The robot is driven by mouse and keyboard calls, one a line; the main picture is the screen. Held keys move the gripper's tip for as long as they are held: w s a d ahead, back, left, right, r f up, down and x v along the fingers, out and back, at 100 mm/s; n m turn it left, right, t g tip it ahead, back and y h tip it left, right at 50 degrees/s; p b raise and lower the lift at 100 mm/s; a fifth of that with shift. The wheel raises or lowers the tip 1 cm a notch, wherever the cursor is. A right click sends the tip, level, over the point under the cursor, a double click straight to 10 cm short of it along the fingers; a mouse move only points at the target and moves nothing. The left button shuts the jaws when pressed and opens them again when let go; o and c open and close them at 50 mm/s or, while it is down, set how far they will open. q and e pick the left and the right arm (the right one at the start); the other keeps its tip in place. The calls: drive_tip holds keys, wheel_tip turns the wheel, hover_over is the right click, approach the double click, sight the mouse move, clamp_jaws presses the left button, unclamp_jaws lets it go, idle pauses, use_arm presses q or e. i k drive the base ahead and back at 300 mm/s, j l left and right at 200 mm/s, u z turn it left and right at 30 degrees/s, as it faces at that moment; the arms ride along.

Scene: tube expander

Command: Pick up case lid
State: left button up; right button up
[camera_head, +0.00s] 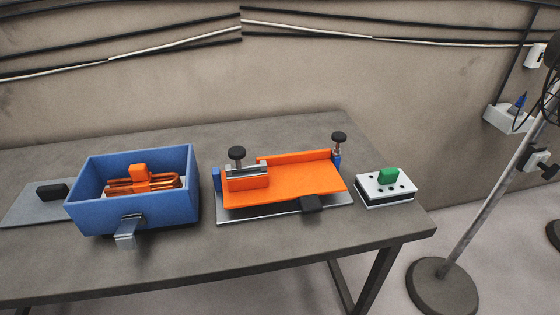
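A flat grey plate with a black block-shaped handle lies on the table at the far left, partly hidden behind the blue case; it looks like the case lid (22,207). The open blue case (165,212) stands just right of it, with a metal latch (126,231) on its front. Inside the case is an orange tool (139,172) with copper-coloured tubes. Neither of my grippers is in view.
An orange fixture (300,182) with black knobs sits on a grey base mid-table. A small white block with a green handle (388,176) stands near the right edge. The table front (270,245) is clear. A pole stand (490,175) is on the floor at right.

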sight(38, 202)
drive_tip(key=u, duration=1.55)
